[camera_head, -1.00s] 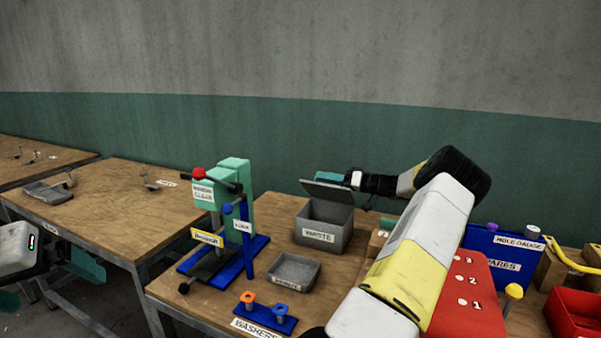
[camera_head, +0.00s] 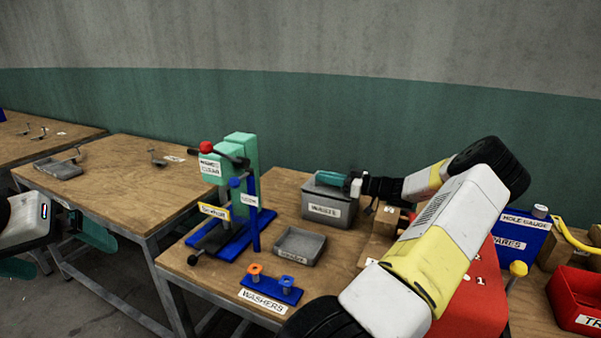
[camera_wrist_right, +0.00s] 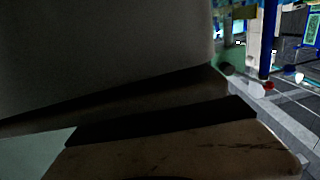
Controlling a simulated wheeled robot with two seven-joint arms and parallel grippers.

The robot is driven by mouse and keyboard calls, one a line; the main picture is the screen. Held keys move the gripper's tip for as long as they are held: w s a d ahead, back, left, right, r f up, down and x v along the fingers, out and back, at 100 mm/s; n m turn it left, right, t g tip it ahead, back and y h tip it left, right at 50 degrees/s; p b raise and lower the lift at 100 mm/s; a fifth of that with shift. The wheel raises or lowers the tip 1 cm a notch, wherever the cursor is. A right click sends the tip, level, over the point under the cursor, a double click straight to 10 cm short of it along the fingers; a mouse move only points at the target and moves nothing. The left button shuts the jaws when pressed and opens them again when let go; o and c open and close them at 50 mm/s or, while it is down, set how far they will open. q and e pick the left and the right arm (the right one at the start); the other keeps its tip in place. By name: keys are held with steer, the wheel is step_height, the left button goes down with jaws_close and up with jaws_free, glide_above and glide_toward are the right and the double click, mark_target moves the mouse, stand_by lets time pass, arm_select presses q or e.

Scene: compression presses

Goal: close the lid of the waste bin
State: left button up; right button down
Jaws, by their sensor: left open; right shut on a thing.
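The grey waste bin (camera_head: 325,212), with a WASTE label on its front, stands at the back of the near wooden table. Its lid (camera_head: 312,188) lies low over the bin's top, looking down or almost down; a small gap cannot be ruled out. My right gripper (camera_head: 333,179) is at the lid from the right, shut on it, and hides part of it. In the right wrist view a large dark grey surface, apparently the bin or lid, fills the upper left (camera_wrist_right: 100,55). My left gripper (camera_head: 58,262) is open and empty at the far left, away from the bin.
A green and blue press (camera_head: 241,195) stands left of the bin. A small grey tray (camera_head: 300,246) and a blue washers stand (camera_head: 271,289) are in front. A blue spares box (camera_head: 522,238) and a red bin (camera_head: 578,300) are at right.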

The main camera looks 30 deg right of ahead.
steer(key=shift+s+f, duration=0.15)
steer(key=shift+f, duration=0.25)
steer(key=c, duration=1.5)
jaws_free()
steer(key=shift+r, duration=0.1)
steer(key=shift+r, duration=0.1)
